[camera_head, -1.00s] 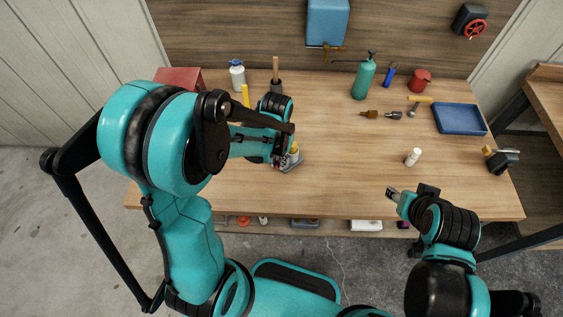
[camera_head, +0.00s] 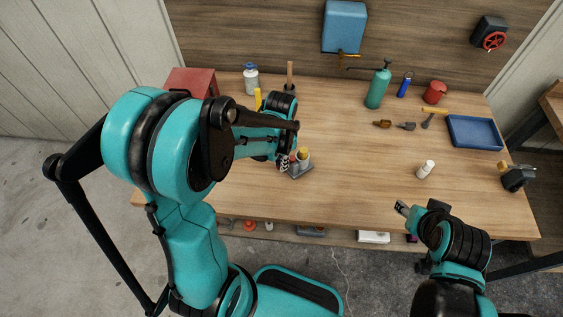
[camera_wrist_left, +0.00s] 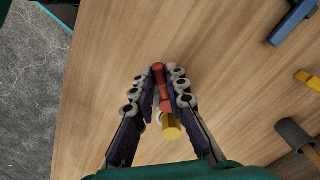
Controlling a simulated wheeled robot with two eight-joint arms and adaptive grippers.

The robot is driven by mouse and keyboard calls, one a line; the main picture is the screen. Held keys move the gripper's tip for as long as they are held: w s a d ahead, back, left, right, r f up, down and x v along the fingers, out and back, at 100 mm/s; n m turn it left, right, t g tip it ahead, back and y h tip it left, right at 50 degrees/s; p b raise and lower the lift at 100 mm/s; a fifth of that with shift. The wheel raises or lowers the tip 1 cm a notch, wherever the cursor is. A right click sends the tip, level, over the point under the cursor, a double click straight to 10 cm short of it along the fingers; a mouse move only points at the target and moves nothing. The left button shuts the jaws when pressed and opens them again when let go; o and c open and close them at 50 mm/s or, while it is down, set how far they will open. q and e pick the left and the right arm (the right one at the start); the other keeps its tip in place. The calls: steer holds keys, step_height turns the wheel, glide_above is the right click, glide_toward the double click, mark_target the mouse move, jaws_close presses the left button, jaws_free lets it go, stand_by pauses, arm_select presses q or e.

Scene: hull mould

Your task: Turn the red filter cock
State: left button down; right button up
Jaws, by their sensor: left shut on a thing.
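The red filter cock (camera_wrist_left: 159,75) shows in the left wrist view as a slim red lever beside a yellow cylinder (camera_wrist_left: 172,128). My left gripper (camera_wrist_left: 162,84) is shut on the red lever, with one finger on each side of it. In the head view the left gripper (camera_head: 284,162) is low over the bench at a small grey-based fitting (camera_head: 302,169) with a yellow top. The gripper hides part of the fitting there. My right gripper (camera_head: 402,208) is away from it, at the bench's front edge; its finger opening is too small to tell.
A white bottle (camera_head: 426,169), blue tray (camera_head: 474,132) and green sprayer (camera_head: 378,86) stand to the right. A red box (camera_head: 191,82) and a white-and-blue bottle (camera_head: 251,78) are behind my left arm. The bench (camera_head: 350,190) is clear between the fitting and the white bottle.

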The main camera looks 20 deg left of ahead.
stand_by(0.3)
arm_select(q)
steer(key=c, duration=1.5)
jaws_free()
steer(key=shift+c, duration=0.2)
step_height(320, 180, up, 12)
steer(key=s+d+f+n+t+b, duration=0.1)
steer(key=s+f+n+t+b, duration=0.2)
steer(key=s+n+t+b, duration=0.2)
steer(key=s+n+t, duration=0.1)
steer(key=s+t, duration=0.1)
steer(key=s, duration=0.1)
steer(key=shift+s+d+f, duration=0.15)
steer(key=shift+s, duration=0.25)
